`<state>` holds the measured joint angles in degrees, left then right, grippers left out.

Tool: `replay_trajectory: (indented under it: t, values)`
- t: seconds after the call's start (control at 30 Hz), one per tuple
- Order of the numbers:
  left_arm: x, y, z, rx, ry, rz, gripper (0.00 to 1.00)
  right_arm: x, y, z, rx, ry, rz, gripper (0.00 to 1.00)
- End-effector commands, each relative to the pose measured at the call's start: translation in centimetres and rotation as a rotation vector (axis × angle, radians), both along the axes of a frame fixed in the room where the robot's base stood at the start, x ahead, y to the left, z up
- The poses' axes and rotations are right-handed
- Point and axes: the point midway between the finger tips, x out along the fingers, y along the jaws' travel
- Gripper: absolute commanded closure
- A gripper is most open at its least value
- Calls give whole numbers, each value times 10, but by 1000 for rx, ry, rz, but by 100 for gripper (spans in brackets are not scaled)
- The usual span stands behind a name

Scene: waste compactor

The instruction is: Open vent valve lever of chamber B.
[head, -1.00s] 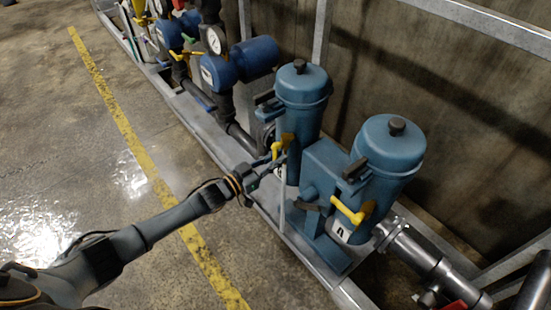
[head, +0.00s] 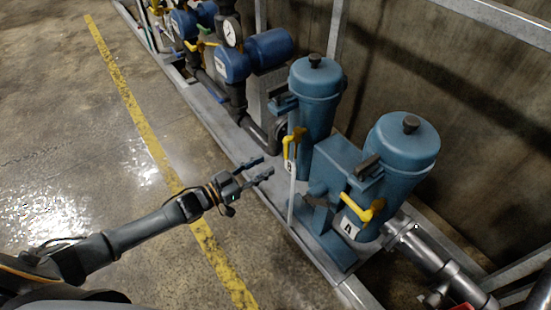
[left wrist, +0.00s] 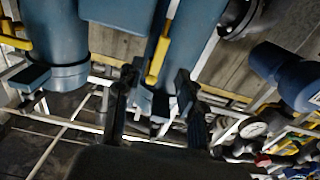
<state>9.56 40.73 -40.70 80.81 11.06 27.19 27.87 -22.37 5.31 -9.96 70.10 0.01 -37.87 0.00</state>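Two blue chambers stand on the grey skid. The left chamber (head: 314,95) carries a yellow lever (head: 288,147) that hangs down, above a white label that seems to read B. The right chamber (head: 402,148) has another yellow lever (head: 362,211), angled out sideways, with a label like A. My left gripper (head: 267,167) is open and empty, short of the B lever and to its left, apart from it. In the left wrist view, a yellow lever (left wrist: 157,60) shows beyond and between the two spread fingers (left wrist: 156,80). My right gripper is not in view.
A thin pale upright rod (head: 291,198) stands close in front of the B lever. A blue motor-like cylinder (head: 270,51) and a gauge (head: 231,32) sit farther back. A concrete wall is behind. The floor left of the skid is clear, with a yellow line (head: 147,137).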

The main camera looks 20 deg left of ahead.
Motion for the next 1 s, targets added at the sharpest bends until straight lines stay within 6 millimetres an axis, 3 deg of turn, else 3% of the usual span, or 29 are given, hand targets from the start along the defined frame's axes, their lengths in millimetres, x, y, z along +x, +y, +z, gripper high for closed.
replay_trajectory:
  t: [0.23, 0.83, 0.93, 1.0]
  values:
    - [-20, 16, 0, -1, 1, 0, 61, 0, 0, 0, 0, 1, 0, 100]
    - [-21, 18, -2, 4, 7, 9, 61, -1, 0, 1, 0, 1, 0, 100]
    - [-21, 27, -20, 43, 54, 67, 61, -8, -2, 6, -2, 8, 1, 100]
    - [-25, 41, -49, 97, 126, 142, 61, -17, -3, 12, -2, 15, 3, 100]
